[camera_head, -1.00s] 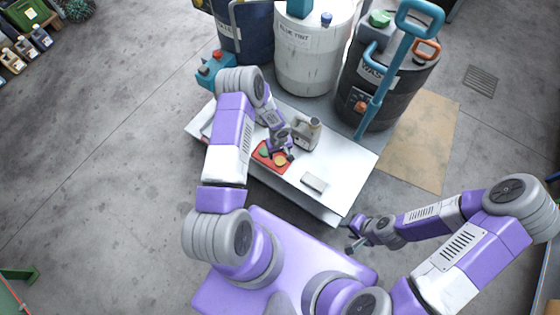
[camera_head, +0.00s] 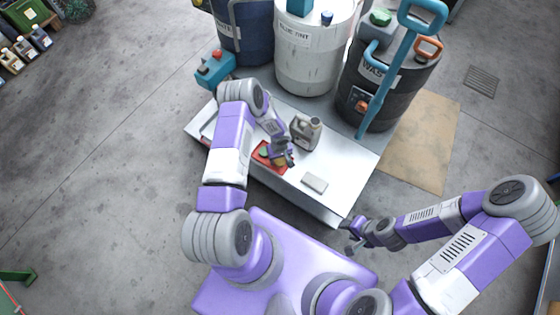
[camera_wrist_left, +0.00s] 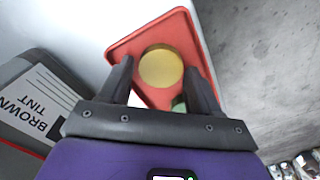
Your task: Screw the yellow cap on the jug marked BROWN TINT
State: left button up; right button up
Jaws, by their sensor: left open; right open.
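The yellow cap (camera_wrist_left: 161,67) lies in a red tray (camera_wrist_left: 122,48); the red tray also shows in the head view (camera_head: 259,158) on the white bench. My left gripper (camera_wrist_left: 160,80) is open above the tray, its fingers on either side of the cap in the left wrist view. Whether they touch it I cannot tell. The grey jug marked BROWN TINT (camera_wrist_left: 35,105) stands beside the tray; it also shows in the head view (camera_head: 306,133), just right of my left gripper (camera_head: 284,163). My right gripper (camera_head: 352,238) is open and empty, off the bench's front right corner.
A green cap (camera_head: 264,152) lies in the tray, partly hidden by a finger in the wrist view. A pale block (camera_head: 314,183) lies right on the bench (camera_head: 345,160). Large drums (camera_head: 310,60) stand behind, with a teal-handled tool (camera_head: 385,80) leaning there.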

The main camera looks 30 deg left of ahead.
aim_at(280, 160)
pick_arm(q)
jog(key=shift+c, duration=0.4)
jog(key=c, duration=0.7)
notch_tip(280, 160, up, 10)
jog(key=p, duration=0.2)
